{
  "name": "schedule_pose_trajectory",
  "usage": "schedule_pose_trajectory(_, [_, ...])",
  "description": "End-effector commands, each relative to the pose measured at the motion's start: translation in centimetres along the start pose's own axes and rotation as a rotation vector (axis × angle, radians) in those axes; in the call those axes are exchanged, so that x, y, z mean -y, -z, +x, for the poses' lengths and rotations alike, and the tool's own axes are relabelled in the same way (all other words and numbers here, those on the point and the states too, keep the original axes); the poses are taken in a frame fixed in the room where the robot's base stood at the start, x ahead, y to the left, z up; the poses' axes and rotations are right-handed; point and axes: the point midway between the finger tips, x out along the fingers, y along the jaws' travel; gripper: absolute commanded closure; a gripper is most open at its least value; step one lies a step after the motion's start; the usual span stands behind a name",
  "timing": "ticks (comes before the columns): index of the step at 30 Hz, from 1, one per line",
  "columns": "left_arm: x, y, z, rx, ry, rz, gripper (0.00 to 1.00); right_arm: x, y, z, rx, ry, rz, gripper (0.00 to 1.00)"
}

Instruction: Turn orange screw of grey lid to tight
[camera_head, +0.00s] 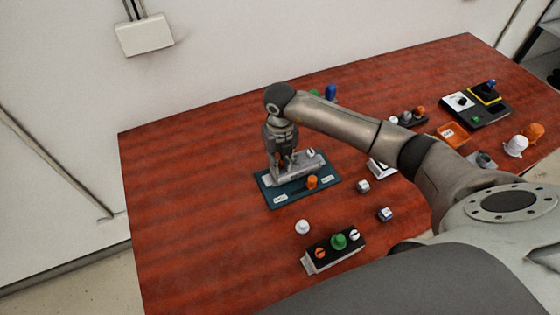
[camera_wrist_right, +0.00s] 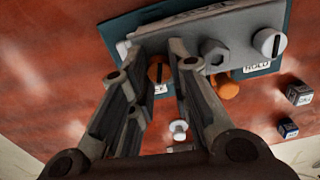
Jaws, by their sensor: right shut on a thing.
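The grey lid (camera_head: 318,162) lies on a teal base plate (camera_head: 290,197) near the middle of the table. The lid (camera_wrist_right: 235,32) also fills the top of the wrist view, with a white slotted screw (camera_wrist_right: 268,43) and a grey hex nut (camera_wrist_right: 214,52). The orange screw (camera_wrist_right: 158,72) with a dark slot sits at the lid's other end. My right gripper (camera_head: 284,165) points down over the lid, its fingers on either side of the orange screw and shut on it. The fingers hide part of the screw and lid. My left gripper is not in view.
An orange knob (camera_head: 311,182) stands on the teal plate beside the lid. A white knob (camera_head: 302,227) and a block with coloured knobs (camera_head: 338,240) stand nearer. Small dice-like cubes (camera_head: 363,186) and several devices are to the right. The table's left side is clear.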

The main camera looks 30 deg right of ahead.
Motion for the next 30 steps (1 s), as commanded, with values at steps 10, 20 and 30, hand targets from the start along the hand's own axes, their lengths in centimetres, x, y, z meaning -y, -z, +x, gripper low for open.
schedule_pose_trajectory(10, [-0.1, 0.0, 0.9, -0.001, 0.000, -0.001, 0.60, -0.1, 0.0, 0.1, 0.001, 0.000, 0.329, 1.00])
schedule_pose_trajectory(20, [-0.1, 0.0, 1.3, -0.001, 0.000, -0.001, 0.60, -0.2, -0.1, 0.0, 0.001, -0.001, 0.643, 1.00])
schedule_pose_trajectory(30, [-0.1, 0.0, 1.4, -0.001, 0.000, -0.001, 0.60, -0.2, -0.1, 0.0, 0.000, 0.000, 0.951, 1.00])
